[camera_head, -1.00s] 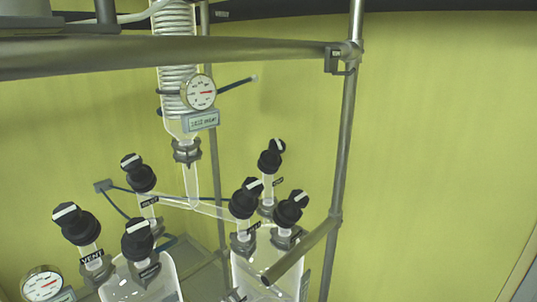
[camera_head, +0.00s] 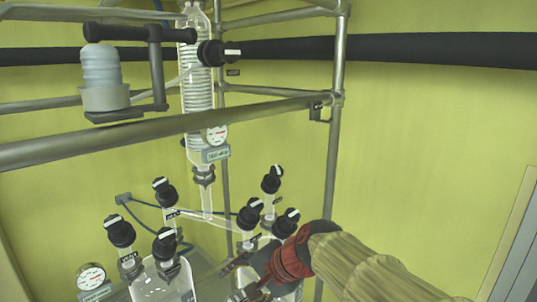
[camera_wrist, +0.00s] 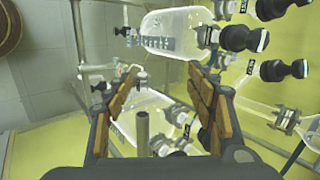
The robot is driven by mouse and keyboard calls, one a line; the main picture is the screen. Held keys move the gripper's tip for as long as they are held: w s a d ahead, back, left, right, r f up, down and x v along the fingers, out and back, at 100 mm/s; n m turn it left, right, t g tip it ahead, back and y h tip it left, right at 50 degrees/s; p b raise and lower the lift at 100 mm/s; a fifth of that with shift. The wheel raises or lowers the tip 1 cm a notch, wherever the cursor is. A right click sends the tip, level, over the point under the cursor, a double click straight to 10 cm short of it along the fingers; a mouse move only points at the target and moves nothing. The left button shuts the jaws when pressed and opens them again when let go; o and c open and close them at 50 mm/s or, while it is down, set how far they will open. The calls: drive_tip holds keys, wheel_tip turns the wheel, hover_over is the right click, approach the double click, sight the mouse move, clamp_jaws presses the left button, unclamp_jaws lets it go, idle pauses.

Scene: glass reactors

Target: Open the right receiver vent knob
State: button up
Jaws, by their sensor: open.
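The right glass receiver (camera_head: 283,290) stands low in the frame, partly hidden behind my arm. Black knobs with white stripes rise above it: a left one (camera_head: 250,213), a right one (camera_head: 286,222) and a rear one (camera_head: 272,179). Their labels are too small to read, so I cannot tell which is the vent knob. My gripper (camera_head: 240,282) is below these knobs, in front of the receiver.
The left receiver (camera_head: 160,282) with its own black knobs stands to the left, beside a round gauge (camera_head: 91,276). A horizontal metal rail (camera_head: 150,132) crosses above and joins an upright post (camera_head: 335,150). A metal tube end (camera_wrist: 143,125) lies between my fingers' bases in the wrist view.

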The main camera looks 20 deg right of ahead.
drive_tip(key=w+d+r+m+t+p, duration=0.1)
drive_tip(key=w+d+r+m+p, duration=0.1)
drive_tip(key=w, duration=0.3)
drive_tip(key=w+d+r+m+t+p, duration=0.1)
drive_tip(key=w+d+r+m+p, duration=0.1)
drive_tip(key=w+d+r+m, duration=0.1)
drive_tip(key=w+d+r+m+t+p, duration=0.1)
drive_tip(key=w+d+r+m+p, duration=0.1)
drive_tip(key=w+r+m, duration=0.3)
drive_tip(key=shift+w+d+r+m, duration=0.1)
drive_tip(key=shift+w+d+m, duration=0.3)
drive_tip(key=shift+w+d, duration=0.5)
drive_tip(key=m+t+h+p, duration=0.3)
drive_tip(key=m+p, duration=0.4)
drive_tip(key=m, duration=0.5)
approach(278, 170)
drive_tip(key=x, duration=0.3)
drive_tip(key=p+x, duration=0.1)
drive_tip(key=x, duration=0.6)
drive_tip(key=shift+w+f, duration=0.25)
drive_tip(key=shift+w, duration=0.1)
drive_tip(key=shift+c, duration=1.2)
drive_tip(key=c, duration=0.9)
